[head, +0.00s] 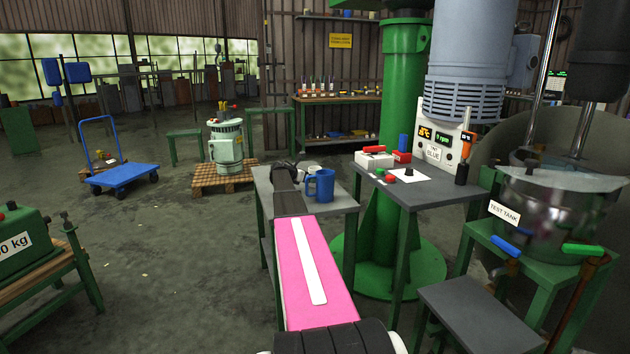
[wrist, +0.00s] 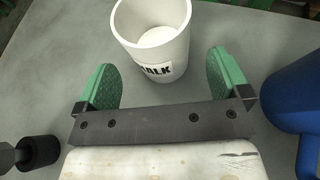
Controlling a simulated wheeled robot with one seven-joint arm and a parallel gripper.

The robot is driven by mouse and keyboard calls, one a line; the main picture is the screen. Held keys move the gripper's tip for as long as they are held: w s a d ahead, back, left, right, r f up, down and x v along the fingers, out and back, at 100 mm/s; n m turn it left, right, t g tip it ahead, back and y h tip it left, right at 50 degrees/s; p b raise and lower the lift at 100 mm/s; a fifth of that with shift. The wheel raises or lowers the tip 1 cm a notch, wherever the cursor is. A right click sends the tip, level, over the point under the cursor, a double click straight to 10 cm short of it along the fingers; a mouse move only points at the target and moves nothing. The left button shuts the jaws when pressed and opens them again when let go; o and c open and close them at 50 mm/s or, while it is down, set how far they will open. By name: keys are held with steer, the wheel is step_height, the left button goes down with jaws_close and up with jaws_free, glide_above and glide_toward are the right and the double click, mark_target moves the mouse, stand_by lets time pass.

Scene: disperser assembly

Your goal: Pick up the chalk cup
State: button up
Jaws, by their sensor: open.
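The chalk cup (wrist: 150,62) is white, with a label of which "ALK" shows. It stands on the small grey table, just ahead of my gripper in the wrist view. My gripper (wrist: 161,64) is open, with its green fingers on either side of the cup's near lower part and gaps to it. Nothing is held. In the head view my gripper (head: 287,170) is a small dark shape over the table. A white cup (head: 312,169) shows partly behind a blue mug there, most of it hidden.
The blue mug (wrist: 296,92) stands close on the right of my gripper; it also shows in the head view (head: 321,186). A dark knobbed object (wrist: 35,150) is at lower left in the wrist view. The grey table (head: 342,203) has bare room at its front right.

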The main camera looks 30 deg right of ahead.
steer(key=x, duration=0.4)
steer(key=shift+d+f, duration=0.1)
steer(key=shift+f, duration=0.35)
steer(key=shift+c, duration=0.3)
steer(key=c, duration=1)
steer(key=shift+r, duration=0.2)
